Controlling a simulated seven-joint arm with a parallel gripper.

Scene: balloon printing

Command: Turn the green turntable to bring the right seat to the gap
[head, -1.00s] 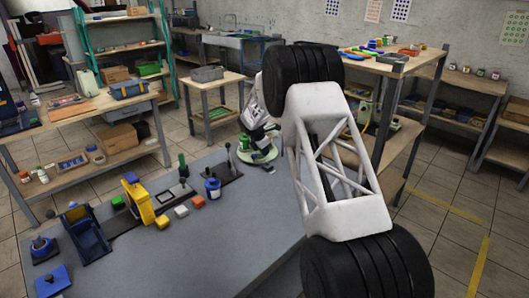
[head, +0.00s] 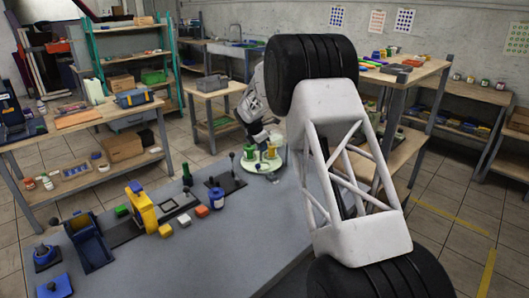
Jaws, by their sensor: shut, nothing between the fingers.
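The green turntable (head: 252,167) is a pale green disc near the right end of the grey table. Several small pieces stand on it, among them a green one (head: 251,153) and a yellowish one (head: 271,152). My gripper (head: 272,122) is small and dark in the view, a little above the turntable's far side. It looks shut and empty, apart from the pieces. My own arm hides what lies right of the turntable. The gap and the seats are too small to tell apart.
Left of the turntable stand a dark base with an upright lever (head: 233,172), a blue and white jar (head: 217,199), small coloured blocks (head: 183,223) and a yellow device (head: 142,208). The front of the grey table (head: 210,255) is clear.

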